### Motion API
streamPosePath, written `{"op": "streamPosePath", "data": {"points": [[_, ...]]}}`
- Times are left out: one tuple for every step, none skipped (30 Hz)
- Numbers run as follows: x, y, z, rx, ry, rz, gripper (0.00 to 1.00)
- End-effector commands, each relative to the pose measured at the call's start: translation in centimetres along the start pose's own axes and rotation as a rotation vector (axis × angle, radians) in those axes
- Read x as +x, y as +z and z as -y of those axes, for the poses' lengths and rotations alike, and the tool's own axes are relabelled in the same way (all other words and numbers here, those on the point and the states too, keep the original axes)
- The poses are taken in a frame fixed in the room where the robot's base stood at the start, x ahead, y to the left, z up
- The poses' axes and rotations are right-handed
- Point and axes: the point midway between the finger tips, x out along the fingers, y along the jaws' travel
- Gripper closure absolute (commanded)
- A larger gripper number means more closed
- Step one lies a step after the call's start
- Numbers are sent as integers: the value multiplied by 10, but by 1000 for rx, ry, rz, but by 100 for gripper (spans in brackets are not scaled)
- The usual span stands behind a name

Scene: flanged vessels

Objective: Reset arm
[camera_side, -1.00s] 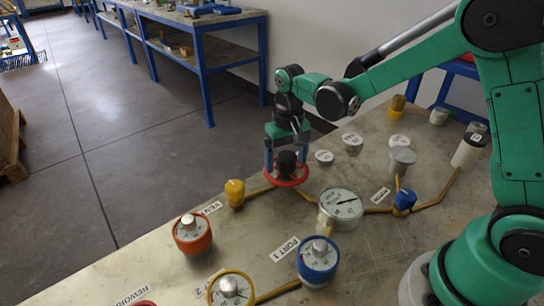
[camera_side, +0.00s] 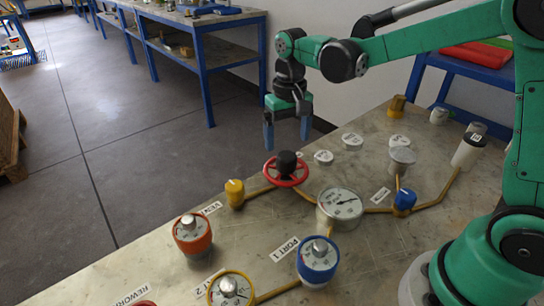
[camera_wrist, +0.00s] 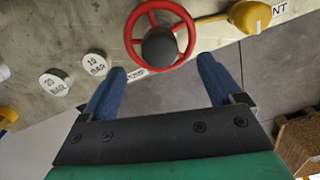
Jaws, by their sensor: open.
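My gripper (camera_side: 287,130) is open and empty, with its two blue fingers pointing down. It hangs in the air above a red handwheel (camera_side: 299,179) with a black hub (camera_side: 286,161). The fingers are apart from the wheel. In the wrist view my gripper (camera_wrist: 160,85) shows its fingers spread, and the red handwheel (camera_wrist: 135,22) lies beyond them near the top of the picture.
On the bench (camera_side: 130,257) stand a pressure gauge (camera_side: 340,204), a yellow knob (camera_side: 235,191), a blue valve (camera_side: 404,199), an orange-ringed dial (camera_side: 192,236) and a blue-ringed dial (camera_side: 318,258). Brass pipes join several of them. The air around my gripper is clear.

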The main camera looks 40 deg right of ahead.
Motion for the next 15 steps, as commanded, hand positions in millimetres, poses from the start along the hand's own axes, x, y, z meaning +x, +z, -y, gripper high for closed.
{"op": "streamPosePath", "data": {"points": [[0,0,0,0,0,-1,14],[-1,0,0,-1,-1,-3,14],[-2,2,0,-4,-2,-9,14],[-4,3,-1,-7,-4,-17,14],[-6,5,-1,-12,-7,-27,14],[-10,8,-2,-21,-12,-48,14],[-14,12,-3,-29,-17,-66,14],[-18,15,-4,-38,-22,-88,14],[-23,21,-6,-53,-29,-122,14],[-27,26,-7,-65,-35,-150,14],[-31,31,-8,-77,-41,-180,14],[-35,37,-10,-95,-48,-220,14],[-38,42,-11,-107,-53,-250,14],[-40,48,-13,-120,-57,-280,14],[-42,54,-14,-136,-63,-321,14]]}}
